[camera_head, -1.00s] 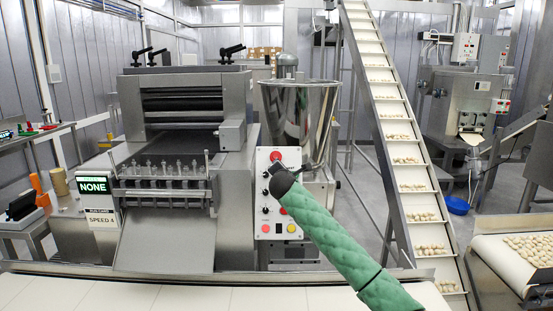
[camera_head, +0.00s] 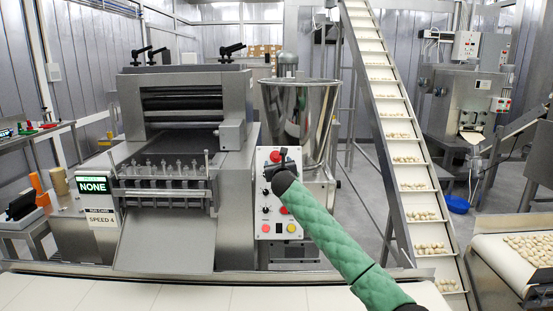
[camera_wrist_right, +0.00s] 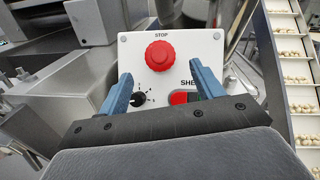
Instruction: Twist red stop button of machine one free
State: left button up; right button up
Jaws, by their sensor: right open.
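The red stop button (camera_wrist_right: 160,56) is a ribbed round knob under the word STOP on a white control panel (camera_wrist_right: 205,45). In the head view the red button (camera_head: 275,156) shows at the top of the panel (camera_head: 264,215), just above my gripper. My right gripper (camera_wrist_right: 160,86) is open and empty, its two blue fingers pointing at the panel, below and to either side of the button in the wrist view. No contact with the button shows. In the head view my right gripper (camera_head: 283,163) is small and dark at the end of the green-sleeved arm. My left gripper is not seen.
A black dial (camera_wrist_right: 138,99) and a red switch (camera_wrist_right: 180,98) sit below the button. A steel hopper (camera_head: 300,110) stands behind the panel, and an inclined conveyor (camera_head: 400,140) with pasta rises to the right. A white belt (camera_head: 180,297) runs along the front.

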aim_at(276, 157)
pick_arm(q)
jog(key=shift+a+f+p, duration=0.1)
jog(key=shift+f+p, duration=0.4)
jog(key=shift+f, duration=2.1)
pick_arm(e)
jog(key=shift+w+a, duration=0.15)
jog(key=shift+w, duration=1.2)
jog(key=shift+w+a, duration=0.15)
jog(key=shift+w, duration=1.15)
